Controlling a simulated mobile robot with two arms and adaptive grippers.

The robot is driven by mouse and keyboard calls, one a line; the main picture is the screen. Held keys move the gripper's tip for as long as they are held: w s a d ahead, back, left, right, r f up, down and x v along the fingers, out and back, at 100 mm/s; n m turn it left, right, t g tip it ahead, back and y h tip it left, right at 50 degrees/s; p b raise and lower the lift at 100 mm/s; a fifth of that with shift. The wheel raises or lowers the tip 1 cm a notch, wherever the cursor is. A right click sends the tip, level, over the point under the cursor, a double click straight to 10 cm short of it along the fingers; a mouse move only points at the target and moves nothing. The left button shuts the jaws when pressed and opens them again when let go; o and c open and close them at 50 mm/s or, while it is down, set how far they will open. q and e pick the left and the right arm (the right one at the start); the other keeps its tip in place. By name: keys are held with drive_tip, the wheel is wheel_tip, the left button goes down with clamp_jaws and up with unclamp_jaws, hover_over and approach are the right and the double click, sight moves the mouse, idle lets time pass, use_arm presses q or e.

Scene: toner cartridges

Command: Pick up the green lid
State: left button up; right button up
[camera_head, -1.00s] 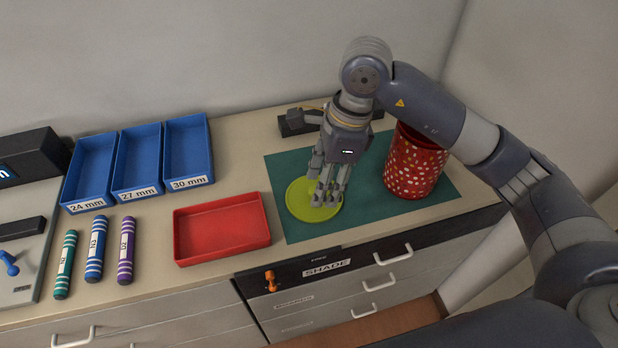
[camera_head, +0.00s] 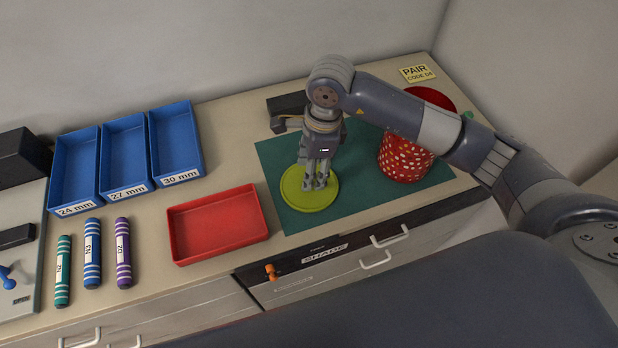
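The green lid (camera_head: 292,199) is a flat round yellow-green disc lying on the dark green mat (camera_head: 283,158). My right gripper (camera_head: 315,185) points down over the lid with its fingertips at its middle. The fingers are close together. They hide the lid's centre, so I cannot tell whether they grip anything there. The lid looks flat on the mat. My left gripper is not in view.
A red white-dotted canister (camera_head: 404,160) stands right of the lid, partly behind my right arm. A red tray (camera_head: 218,226) lies to the left. Blue bins (camera_head: 124,160) and striped cylinders (camera_head: 92,255) are farther left. A dark object (camera_head: 287,105) is behind.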

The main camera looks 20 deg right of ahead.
drive_tip(key=shift+a+f, duration=0.2)
drive_tip(key=shift+f, duration=1.1)
drive_tip(key=shift+c, duration=1.3)
clamp_jaws()
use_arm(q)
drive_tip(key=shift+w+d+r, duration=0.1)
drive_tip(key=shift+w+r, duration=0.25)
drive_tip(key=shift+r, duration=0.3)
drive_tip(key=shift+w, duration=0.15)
